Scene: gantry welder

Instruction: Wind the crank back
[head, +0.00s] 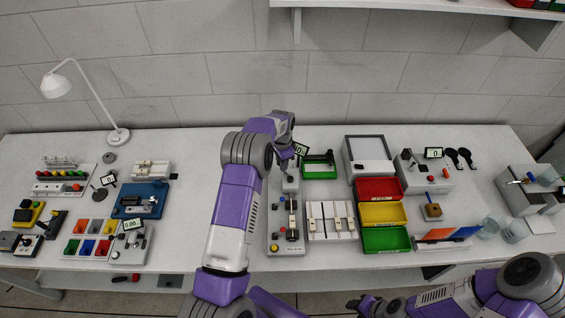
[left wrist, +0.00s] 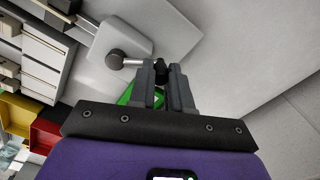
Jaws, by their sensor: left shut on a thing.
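The gantry welder (head: 274,238) is a long light-grey base on the table, with a grey block (head: 291,184) at its far end. In the left wrist view the crank (left wrist: 131,62) shows as a round dark hub, a short pale metal arm and a black knob at its end. My left gripper (head: 288,166) is over the far end of the welder. In the left wrist view its fingers (left wrist: 163,72) are shut on the crank's black knob and partly hide it. My right gripper (head: 367,304) is low at the front, away from the welder; its jaw opening is unclear.
A green tray (head: 319,171) and a small display (head: 301,149) stand close right of my left gripper. Red (head: 378,188), yellow (head: 382,213) and green (head: 386,239) bins stand farther right. A strip of table left of my left arm is clear.

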